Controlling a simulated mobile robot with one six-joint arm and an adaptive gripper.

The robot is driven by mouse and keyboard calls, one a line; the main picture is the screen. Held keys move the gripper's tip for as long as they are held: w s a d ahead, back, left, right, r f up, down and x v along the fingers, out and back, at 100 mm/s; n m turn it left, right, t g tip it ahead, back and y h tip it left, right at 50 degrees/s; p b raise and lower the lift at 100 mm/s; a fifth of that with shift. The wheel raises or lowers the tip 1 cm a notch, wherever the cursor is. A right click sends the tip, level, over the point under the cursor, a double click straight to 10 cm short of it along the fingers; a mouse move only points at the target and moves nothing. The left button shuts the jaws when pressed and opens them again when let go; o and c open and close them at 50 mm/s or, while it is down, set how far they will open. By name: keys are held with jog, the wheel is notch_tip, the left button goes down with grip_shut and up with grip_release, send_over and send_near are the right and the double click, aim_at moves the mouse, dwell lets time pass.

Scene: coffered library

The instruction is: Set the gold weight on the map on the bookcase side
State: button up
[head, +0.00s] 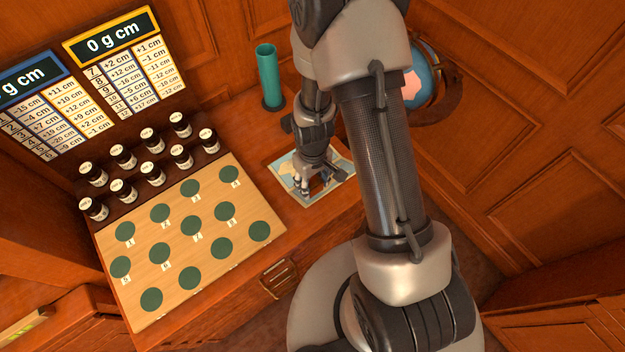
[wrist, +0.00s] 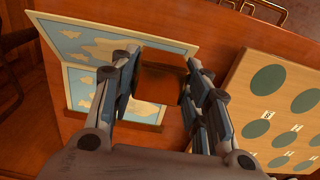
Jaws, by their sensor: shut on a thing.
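The map (head: 283,170) lies on the desk to the right of the board, partly hidden by my arm and gripper. In the wrist view the map (wrist: 75,42) shows as light blue and cream panels, left of and behind my fingers. My gripper (head: 303,190) points down at the map; its fingers (wrist: 163,88) are shut on a dark orange-brown block. This block, apparently the gold weight (wrist: 160,82), sits between the fingers in the wrist view and is hardly visible in the head view. I cannot tell whether it touches the map.
A wooden board (head: 180,285) with several green discs lies left of the map. Several dark jars (head: 122,157) stand behind it, under two number charts (head: 110,45). A teal cylinder (head: 269,78) stands behind the map. A globe (head: 420,78) is to the right, partly behind my arm.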

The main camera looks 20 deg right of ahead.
jog(key=shift+f+b, duration=3.1)
jog(key=shift+f, duration=0.85)
jog(key=o, duration=1.5)
jog(key=shift+r, duration=0.1)
notch_tip(320, 180, up, 12)
jog(key=shift+f, duration=0.1)
